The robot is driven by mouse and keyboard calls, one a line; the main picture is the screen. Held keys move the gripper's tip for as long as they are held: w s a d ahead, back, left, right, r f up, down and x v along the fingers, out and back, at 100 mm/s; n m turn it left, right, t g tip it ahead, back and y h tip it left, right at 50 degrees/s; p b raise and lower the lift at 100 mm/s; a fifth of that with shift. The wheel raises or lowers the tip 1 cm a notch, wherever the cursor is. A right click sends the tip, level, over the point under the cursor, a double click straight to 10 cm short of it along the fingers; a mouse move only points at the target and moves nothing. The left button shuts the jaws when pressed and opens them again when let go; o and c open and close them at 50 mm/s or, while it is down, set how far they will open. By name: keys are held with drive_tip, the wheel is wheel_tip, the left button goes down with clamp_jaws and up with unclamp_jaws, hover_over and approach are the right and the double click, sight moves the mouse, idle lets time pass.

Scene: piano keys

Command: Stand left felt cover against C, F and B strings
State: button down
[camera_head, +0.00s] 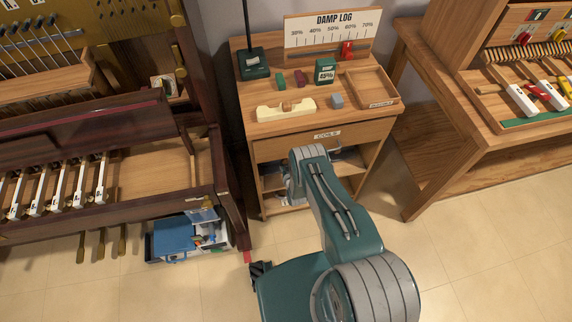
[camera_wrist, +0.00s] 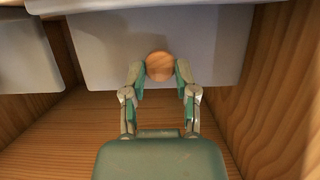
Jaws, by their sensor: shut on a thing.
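In the wrist view, my gripper (camera_wrist: 160,78) is shut on a round wooden knob (camera_wrist: 160,66). The knob is on the face of a grey panel (camera_wrist: 215,45) inside a wooden compartment. A second grey panel (camera_wrist: 25,60) is at the left. The panels look like the felt covers, but I cannot tell which is the left one. In the head view, my arm reaches to the open stand under the COILS label (camera_head: 327,135), and the fingers are hidden there. The piano (camera_head: 165,165) is at the left, with thin strings or wires (camera_head: 22,45) at its upper left; their notes are unreadable.
The stand's top (camera_head: 300,78) holds a DAMP LOG board (camera_head: 330,36), small blocks and a tray (camera_head: 371,87). A blue box (camera_head: 176,236) is on the floor. A workbench (camera_head: 470,130) is at right.

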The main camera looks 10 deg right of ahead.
drive_tip(key=shift+c, duration=1.9)
unclamp_jaws()
drive_tip(key=v, duration=1.2)
